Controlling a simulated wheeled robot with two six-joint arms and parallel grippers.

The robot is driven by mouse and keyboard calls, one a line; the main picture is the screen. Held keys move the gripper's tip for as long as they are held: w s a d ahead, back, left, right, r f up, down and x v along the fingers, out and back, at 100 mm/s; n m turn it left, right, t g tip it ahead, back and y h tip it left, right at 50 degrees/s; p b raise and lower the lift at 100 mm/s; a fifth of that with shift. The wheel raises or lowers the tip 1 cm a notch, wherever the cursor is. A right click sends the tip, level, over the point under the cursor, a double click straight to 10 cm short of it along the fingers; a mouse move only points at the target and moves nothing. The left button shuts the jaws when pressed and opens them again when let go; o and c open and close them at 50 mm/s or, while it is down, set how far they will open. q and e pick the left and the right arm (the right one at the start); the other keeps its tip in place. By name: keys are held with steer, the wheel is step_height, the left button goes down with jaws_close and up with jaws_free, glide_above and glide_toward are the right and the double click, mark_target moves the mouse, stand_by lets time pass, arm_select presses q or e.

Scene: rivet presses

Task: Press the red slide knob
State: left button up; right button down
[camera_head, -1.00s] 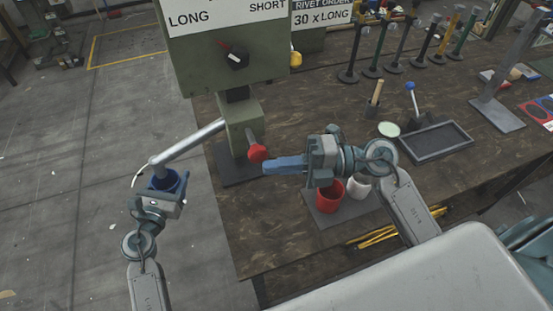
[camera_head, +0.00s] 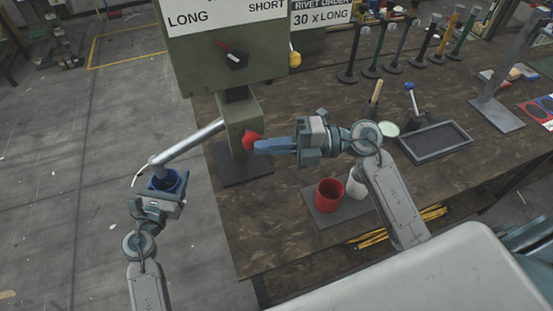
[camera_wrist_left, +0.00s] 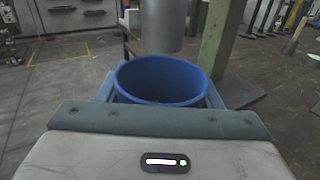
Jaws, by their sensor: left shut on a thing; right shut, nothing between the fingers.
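The red slide knob (camera_head: 250,140) sits on the right side of the green press (camera_head: 243,118), low on its body. My right gripper (camera_head: 258,147) is shut and empty, its blue fingertips at the knob's right face; they look to be touching it. My left gripper (camera_head: 167,183) is shut on a blue cup (camera_head: 168,180), held below the end of the grey tube (camera_head: 187,144) that slopes down from the press. The left wrist view shows the cup (camera_wrist_left: 160,82) upright under the tube end (camera_wrist_left: 161,28). The cup's bottom is hidden there.
A red cup (camera_head: 329,195) and a white cup (camera_head: 357,187) stand on a dark mat (camera_head: 323,217). A dark tray (camera_head: 435,144), a blue-topped lever (camera_head: 411,95) and several upright posts (camera_head: 372,62) stand further right and back. The press dial (camera_head: 236,60) is above the knob.

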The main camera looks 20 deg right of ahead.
arm_select(q)
steer(key=shift+w, duration=0.1)
arm_select(e)
steer(key=s+d, duration=0.6)
steer(key=d, duration=0.3)
steer(key=shift+s+d, duration=0.2)
steer(key=shift+d, duration=0.2)
stand_by(0.4)
stand_by(1.0)
